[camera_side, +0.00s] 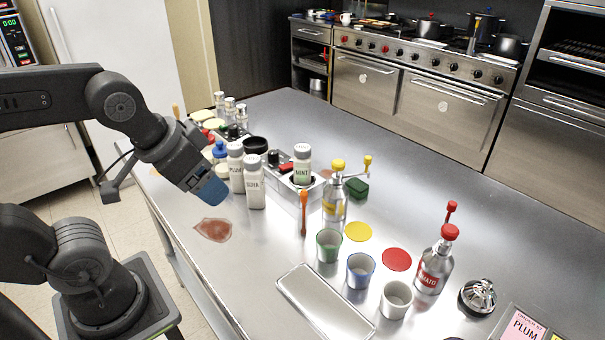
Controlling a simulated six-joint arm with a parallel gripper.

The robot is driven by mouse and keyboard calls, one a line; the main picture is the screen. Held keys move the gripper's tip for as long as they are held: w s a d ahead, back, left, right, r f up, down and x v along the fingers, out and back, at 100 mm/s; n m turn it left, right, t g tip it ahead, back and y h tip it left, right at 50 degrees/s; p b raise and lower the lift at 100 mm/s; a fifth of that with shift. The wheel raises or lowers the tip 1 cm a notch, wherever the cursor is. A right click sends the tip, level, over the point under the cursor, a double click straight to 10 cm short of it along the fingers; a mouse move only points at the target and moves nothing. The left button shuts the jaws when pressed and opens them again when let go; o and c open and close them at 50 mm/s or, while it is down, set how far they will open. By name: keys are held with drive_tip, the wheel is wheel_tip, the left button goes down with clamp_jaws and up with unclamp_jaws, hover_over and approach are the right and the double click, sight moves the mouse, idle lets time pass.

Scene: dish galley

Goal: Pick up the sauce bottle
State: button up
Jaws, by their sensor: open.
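A clear sauce bottle (435,262) with a red cap and a red label stands upright on the right part of the steel counter. A second clear bottle (335,196) with a yellow cap and yellow contents stands upright near the middle. My gripper (210,192) is open above the left part of the counter, pointing down and to the right. Blue shows at its tip. It is well left of both bottles and close to the white-lidded shakers. The gap between its fingers is hard to make out from this side.
White shakers (254,182) and a MINT jar (302,167) stand between my gripper and the bottles. Several cups (360,272) stand left of the red-capped bottle. A shallow metal tray (325,305) lies in front. A metal lidded item (477,297) sits right of that bottle.

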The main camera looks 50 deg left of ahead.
idle(0.3)
drive_tip(key=m+t+y, duration=0.4)
drive_tip(key=m+y, duration=0.5)
drive_tip(key=m, duration=1.8)
hover_over(302, 162)
drive_tip(key=f, duration=0.8)
drive_tip(key=shift+s+d+f, duration=0.1)
drive_tip(key=shift+s+d, duration=0.15)
wheel_tip(302, 162, down, 2)
wheel_tip(302, 162, down, 3)
drive_tip(key=shift+r, duration=0.1)
drive_tip(key=shift+w+a+f+y, duration=0.3)
drive_tip(key=shift+w+a+f, duration=0.1)
drive_tip(key=shift+w+a, duration=0.35)
drive_tip(key=shift+w+a+f, duration=0.15)
drive_tip(key=shift+w+a, duration=0.05)
drive_tip(key=shift+a, duration=0.05)
